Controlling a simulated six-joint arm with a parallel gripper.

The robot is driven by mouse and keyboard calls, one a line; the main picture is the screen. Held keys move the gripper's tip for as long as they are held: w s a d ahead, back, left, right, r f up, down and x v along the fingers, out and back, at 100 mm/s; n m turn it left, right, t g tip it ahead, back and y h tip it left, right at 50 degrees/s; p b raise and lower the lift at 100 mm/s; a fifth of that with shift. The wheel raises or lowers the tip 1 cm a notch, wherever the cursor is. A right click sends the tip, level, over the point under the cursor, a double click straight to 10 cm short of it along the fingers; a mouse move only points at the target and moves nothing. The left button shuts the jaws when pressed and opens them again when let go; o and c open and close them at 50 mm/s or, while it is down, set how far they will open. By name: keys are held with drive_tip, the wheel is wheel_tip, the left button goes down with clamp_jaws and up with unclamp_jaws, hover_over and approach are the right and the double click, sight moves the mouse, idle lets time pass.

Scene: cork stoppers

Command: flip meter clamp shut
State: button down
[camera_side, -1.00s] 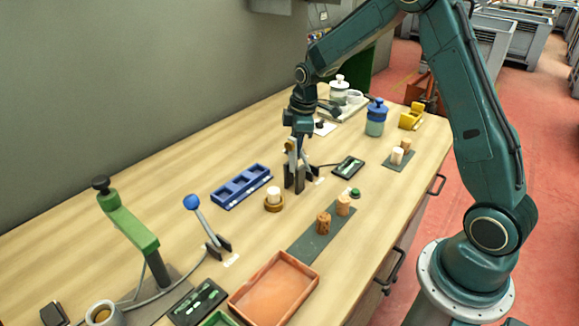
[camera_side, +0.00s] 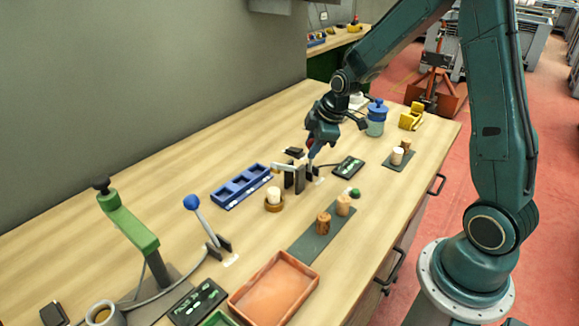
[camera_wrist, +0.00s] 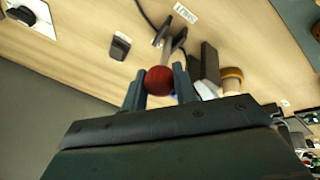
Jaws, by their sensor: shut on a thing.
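The clamp (camera_side: 298,180) stands mid-table in the side view, with dark upright brackets and a pale arm (camera_side: 283,168) that points left, near level. Its lever carries a red ball knob (camera_wrist: 159,80), seen in the wrist view between my two fingers. My gripper (camera_side: 311,150) is shut on this knob, tilted, just above and right of the brackets. In the side view the knob is mostly hidden by my fingers. A dark meter with a green face (camera_side: 348,167) lies right of the clamp, with a cable running toward it.
A second lever with a blue ball (camera_side: 191,203) stands to the left. A blue tray (camera_side: 241,186), a cork stopper in a ring (camera_side: 274,197), a dark mat with corks (camera_side: 312,245) and an orange tray (camera_side: 274,290) lie around. A small dark box (camera_wrist: 120,46) is near the clamp.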

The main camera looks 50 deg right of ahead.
drive_tip(key=shift+s+f, duration=0.3)
drive_tip(key=shift+s, duration=0.45)
drive_tip(key=shift+s+f, duration=0.3)
drive_tip(key=shift+s, duration=0.5)
drive_tip(key=shift+s+f, duration=0.3)
drive_tip(key=shift+s, duration=0.45)
drive_tip(key=shift+s+a+f+t, duration=0.1)
drive_tip(key=shift+s+f+t, duration=0.2)
drive_tip(key=shift+s+t, duration=0.1)
drive_tip(key=shift+a+f, duration=0.1)
drive_tip(key=c, duration=1.2)
unclamp_jaws()
drive_tip(key=shift+o, duration=0.3)
drive_tip(key=shift+w+r, duration=0.1)
drive_tip(key=shift+r, duration=0.1)
drive_tip(key=shift+r, duration=0.15)
